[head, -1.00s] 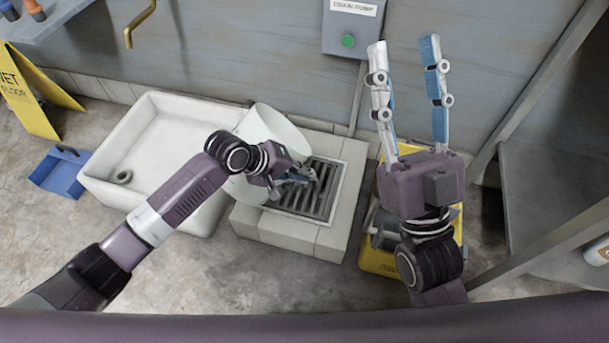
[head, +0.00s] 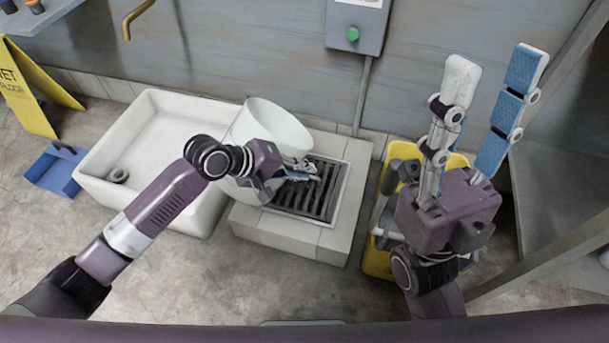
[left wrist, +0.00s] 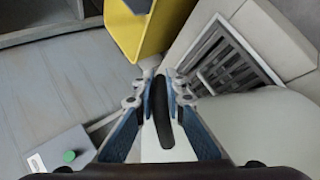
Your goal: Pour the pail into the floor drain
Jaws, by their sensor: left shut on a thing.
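The white pail (head: 268,120) is at the left side of the floor drain (head: 318,205), a dark slotted grate set in a pale raised curb. Its body looks somewhat tilted; its contents do not show. My left gripper (head: 308,172) is over the grate on the pail's near right side. In the left wrist view its fingers are shut on the pail's dark handle (left wrist: 163,112). The pail's pale wall (left wrist: 255,125) and the drain grate (left wrist: 232,58) also show there. My right gripper (head: 494,72) is open and empty, raised at the right with its fingers pointing up.
A white basin (head: 150,110) stands left of the curb. A yellow bucket (head: 378,262) stands right of it, partly hidden by my right arm. A grey box with a green button (head: 352,34) is on the wall. A blue dustpan (head: 52,172) and yellow floor sign (head: 32,92) are far left.

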